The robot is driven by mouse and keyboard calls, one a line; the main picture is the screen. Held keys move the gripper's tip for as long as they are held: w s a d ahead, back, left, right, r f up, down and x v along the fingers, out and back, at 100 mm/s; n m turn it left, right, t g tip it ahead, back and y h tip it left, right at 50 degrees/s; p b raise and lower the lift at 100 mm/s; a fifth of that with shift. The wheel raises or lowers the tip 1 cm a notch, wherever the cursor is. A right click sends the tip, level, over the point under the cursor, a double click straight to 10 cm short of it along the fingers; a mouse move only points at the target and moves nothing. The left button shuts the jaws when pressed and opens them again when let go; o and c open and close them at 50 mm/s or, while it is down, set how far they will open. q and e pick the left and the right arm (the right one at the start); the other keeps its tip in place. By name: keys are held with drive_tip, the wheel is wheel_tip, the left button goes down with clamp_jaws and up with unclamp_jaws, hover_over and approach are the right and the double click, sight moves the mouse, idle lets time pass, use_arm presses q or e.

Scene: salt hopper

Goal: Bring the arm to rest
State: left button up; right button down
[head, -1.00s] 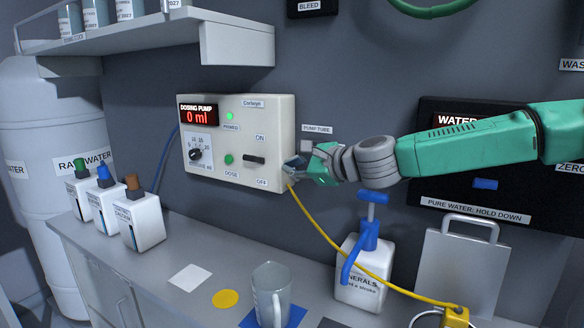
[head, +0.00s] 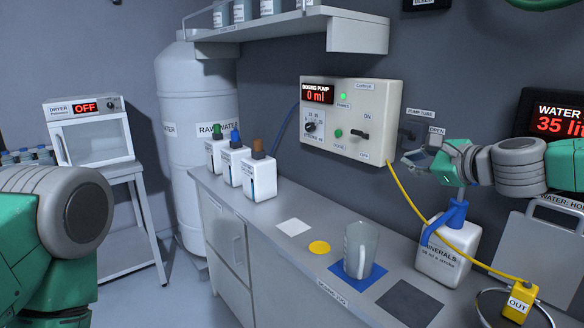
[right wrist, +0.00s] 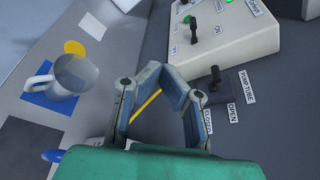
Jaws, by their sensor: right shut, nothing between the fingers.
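My right gripper (head: 412,158) is at the right in the head view, in front of the wall just right of the dosing pump box (head: 342,128). It is shut and empty; its fingers also show in the right wrist view (right wrist: 165,74). The black pump tube lever (right wrist: 214,78) is beside the fingers, apart from them as far as I can tell. A yellow tube (head: 408,197) passes below my gripper. My left arm shows only as a green and grey link at the left edge of the head view; its gripper is out of view.
A glass jug (head: 360,250) stands on a blue mat on the counter (head: 285,258). A minerals bottle (head: 446,258) with a blue pump top stands below my right gripper. A yellow OUT block (head: 518,302) and a grey panel are at the right. Three small bottles stand at the back left.

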drive_tip(key=s+a+f+n+g+h+b, duration=0.1)
drive_tip(key=s+a+f+n+g, duration=0.15)
drive_tip(key=s+f, duration=0.65)
drive_tip(key=s+a+f+n+g+b, duration=0.2)
drive_tip(key=s+a+f+n, duration=0.15)
drive_tip(key=f, duration=1.15)
drive_tip(key=s+a+f+n+g+h+b, duration=0.1)
drive_tip(key=s+a+f+n+g, duration=0.4)
drive_tip(key=f, duration=0.7)
use_arm(q)
wheel_tip(320, 180, down, 9)
drive_tip(key=s+b, duration=0.1)
drive_tip(key=b, duration=0.3)
drive_tip(key=shift+a+r+b, duration=0.15)
drive_tip(key=shift+a+b, duration=0.15)
use_arm(e)
drive_tip(key=s+d+f+n+g+h, duration=0.1)
drive_tip(key=s+d+f+n, duration=0.3)
drive_tip(key=s, duration=0.6)
drive_tip(key=s+d+f+n+g+h, duration=0.1)
drive_tip(key=s+d+f+n+h, duration=0.1)
drive_tip(key=s+d+f+n, duration=0.2)
drive_tip(key=s+d+f+n+g+h, duration=0.1)
drive_tip(key=s+d+f+n, duration=0.2)
drive_tip(key=s+f, duration=0.6)
drive_tip(key=s+d, duration=0.2)
drive_tip(key=s, duration=0.4)
drive_tip(key=shift+s+n+h, duration=0.3)
drive_tip(key=shift+s+n, duration=0.05)
drive_tip(key=shift+n, duration=0.05)
